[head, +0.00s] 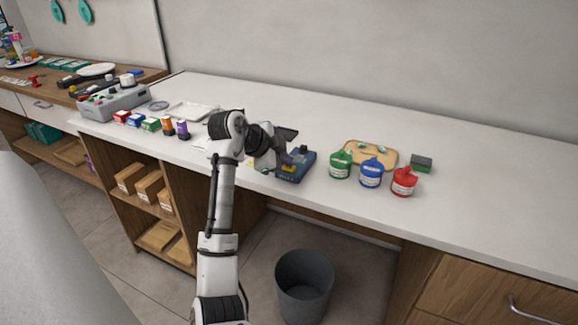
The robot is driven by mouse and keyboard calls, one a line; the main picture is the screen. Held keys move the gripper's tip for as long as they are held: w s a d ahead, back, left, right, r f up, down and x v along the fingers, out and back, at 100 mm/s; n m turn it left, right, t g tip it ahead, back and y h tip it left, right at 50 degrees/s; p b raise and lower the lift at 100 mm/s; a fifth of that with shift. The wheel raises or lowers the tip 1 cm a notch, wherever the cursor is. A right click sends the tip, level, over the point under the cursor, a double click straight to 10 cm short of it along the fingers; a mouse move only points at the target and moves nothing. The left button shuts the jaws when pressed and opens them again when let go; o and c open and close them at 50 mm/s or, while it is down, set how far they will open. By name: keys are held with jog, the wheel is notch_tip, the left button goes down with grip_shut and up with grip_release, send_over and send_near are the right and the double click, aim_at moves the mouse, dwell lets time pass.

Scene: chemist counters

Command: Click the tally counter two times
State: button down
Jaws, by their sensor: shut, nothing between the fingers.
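A blue boxy device (297,172), which I take to be the tally counter, lies on the white counter near its front edge. A small dark part stands up at its far side. My gripper (288,161) is shut and empty, at the left side of the blue device and partly in front of it. I cannot tell whether the fingertips touch it. The device's left part and any button there are hidden or too small to make out.
Green (340,165), blue (371,173) and red (404,182) bottles stand to the right, before a tan board (383,151). Several small coloured containers and a pale tray (192,111) are to the left. A grey bin (303,285) stands below. The counter's far right is clear.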

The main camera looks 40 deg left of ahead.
aim_at(285, 168)
jog(key=shift+r+p, duration=0.6)
jog(key=shift+r, duration=0.2)
jog(key=shift+r+p, duration=1.65)
jog(key=shift+r, duration=0.85)
dwell(0.6)
